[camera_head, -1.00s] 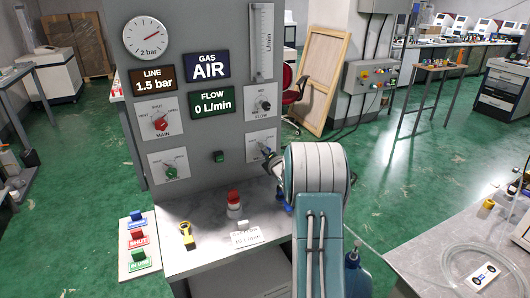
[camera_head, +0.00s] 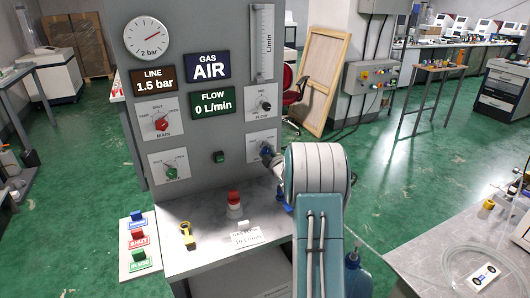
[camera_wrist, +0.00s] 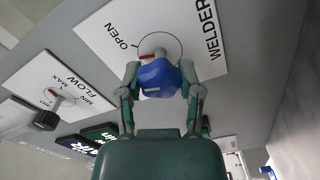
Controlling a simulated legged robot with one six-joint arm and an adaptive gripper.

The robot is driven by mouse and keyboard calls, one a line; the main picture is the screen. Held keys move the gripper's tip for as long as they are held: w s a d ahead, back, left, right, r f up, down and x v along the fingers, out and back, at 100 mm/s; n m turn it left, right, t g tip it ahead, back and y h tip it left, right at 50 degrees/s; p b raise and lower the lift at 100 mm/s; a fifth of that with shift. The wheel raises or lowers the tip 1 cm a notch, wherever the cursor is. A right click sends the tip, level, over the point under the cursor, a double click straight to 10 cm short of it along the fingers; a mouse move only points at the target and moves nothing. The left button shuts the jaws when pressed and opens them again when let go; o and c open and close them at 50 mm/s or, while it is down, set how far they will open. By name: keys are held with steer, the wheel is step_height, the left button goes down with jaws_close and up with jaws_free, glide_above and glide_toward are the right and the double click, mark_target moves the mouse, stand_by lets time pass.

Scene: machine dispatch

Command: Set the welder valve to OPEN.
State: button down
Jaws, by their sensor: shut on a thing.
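The welder valve's white plate (camera_wrist: 205,62) is marked WELDER and OPEN in the wrist view. Its blue knob (camera_wrist: 158,82) stands out from the plate at the middle of a printed circle. My gripper (camera_wrist: 160,74) has one finger on each side of the knob and is shut on it. A pale and reddish part shows behind the knob, inside the circle; I cannot tell the exact setting. In the head view the welder plate (camera_head: 262,137) is at the panel's lower right, with the blue knob (camera_head: 266,150) partly behind my arm.
The flow knob (camera_head: 265,105) is just above, and the main valve's red knob (camera_head: 162,124) and a green knob (camera_head: 171,172) are to the left. A red-topped button (camera_head: 233,197) and a yellow-tagged item (camera_head: 187,232) are on the shelf below.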

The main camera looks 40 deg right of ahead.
steer(key=m, duration=0.4)
steer(key=shift+s+d+f+m, duration=0.1)
steer(key=shift+f+m, duration=0.2)
steer(key=shift+m, duration=0.7)
steer(key=shift+f, duration=0.2)
steer(key=shift+c, duration=1.8)
jaws_free()
steer(key=shift+o, duration=0.5)
steer(key=shift+d+r, duration=0.15)
steer(key=shift+r, duration=0.1)
steer(key=shift+s, duration=0.15)
steer(key=v, duration=1.1)
steer(key=shift+s+a, duration=0.2)
steer(key=shift+a, duration=0.05)
